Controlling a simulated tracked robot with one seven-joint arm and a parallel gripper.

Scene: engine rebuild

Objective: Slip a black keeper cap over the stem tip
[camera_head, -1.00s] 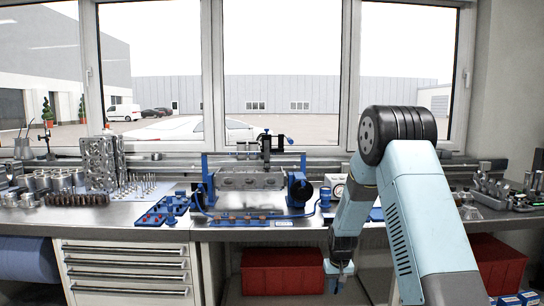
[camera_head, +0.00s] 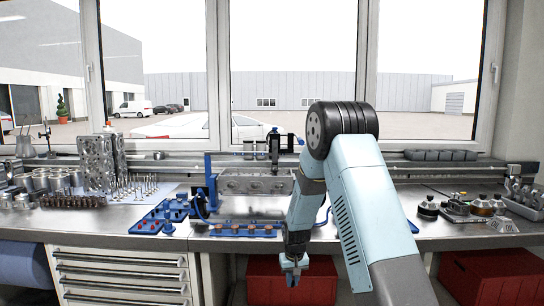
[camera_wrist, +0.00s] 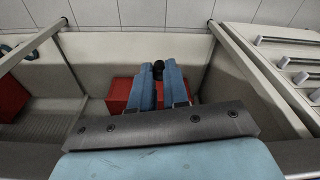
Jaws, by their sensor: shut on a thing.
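My gripper (camera_head: 293,278) hangs low in front of the bench, below the bench top's front edge. In the wrist view, its two blue fingers (camera_wrist: 158,72) are shut on a small black piece (camera_wrist: 158,67), which looks like the black keeper cap. The metal cylinder head (camera_head: 255,184) sits in a blue fixture (camera_head: 211,180) on the bench, above and left of my gripper in the head view. My arm covers the fixture's right part. The stem tip is too small to make out.
A blue rack (camera_head: 215,231) with several brown pieces lies at the bench's front edge. A blue tray (camera_head: 150,226) with red pieces is left of it. Red bins (camera_head: 262,285) and a drawer cabinet (camera_head: 125,278) stand below. Metal parts (camera_head: 480,206) stand at right.

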